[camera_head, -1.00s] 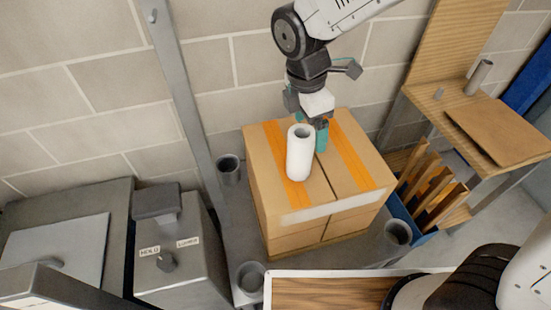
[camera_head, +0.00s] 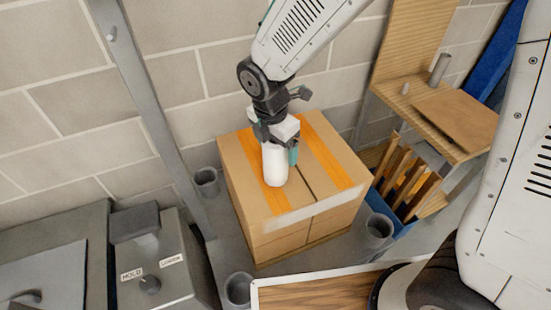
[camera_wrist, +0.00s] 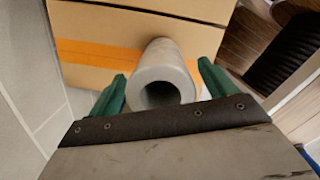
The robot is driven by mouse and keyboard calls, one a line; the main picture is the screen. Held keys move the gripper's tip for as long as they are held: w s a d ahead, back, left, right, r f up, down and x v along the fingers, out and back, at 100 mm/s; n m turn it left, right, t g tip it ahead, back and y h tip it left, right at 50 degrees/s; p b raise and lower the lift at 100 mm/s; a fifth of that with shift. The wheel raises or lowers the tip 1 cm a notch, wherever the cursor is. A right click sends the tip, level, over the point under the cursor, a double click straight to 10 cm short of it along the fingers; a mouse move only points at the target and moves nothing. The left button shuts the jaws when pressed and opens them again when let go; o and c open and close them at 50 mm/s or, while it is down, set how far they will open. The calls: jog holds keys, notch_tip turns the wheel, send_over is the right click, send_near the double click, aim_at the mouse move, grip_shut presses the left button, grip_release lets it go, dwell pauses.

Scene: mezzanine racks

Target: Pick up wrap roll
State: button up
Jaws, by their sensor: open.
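The wrap roll (camera_head: 275,166) is a white hollow cylinder standing upright on a cardboard box (camera_head: 262,228) with orange tape. In the wrist view the wrap roll (camera_wrist: 161,75) shows its round open end between my two green fingers. My gripper (camera_head: 281,150) is open and sits over the top of the roll, with one teal finger visible on its right side. In the wrist view my gripper (camera_wrist: 163,88) has a finger on each side of the roll, with a gap visible at each side. The roll's top is hidden by my gripper in the head view.
The box stands on a grey platform with grey corner cups (camera_head: 239,289). A grey control unit (camera_head: 150,262) is at the left. A wooden stand (camera_head: 455,120) and a blue bin of wooden slats (camera_head: 408,180) are at the right. A block wall is behind.

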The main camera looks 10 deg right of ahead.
jog(key=c, duration=1.8)
jog(key=shift+r, duration=0.15)
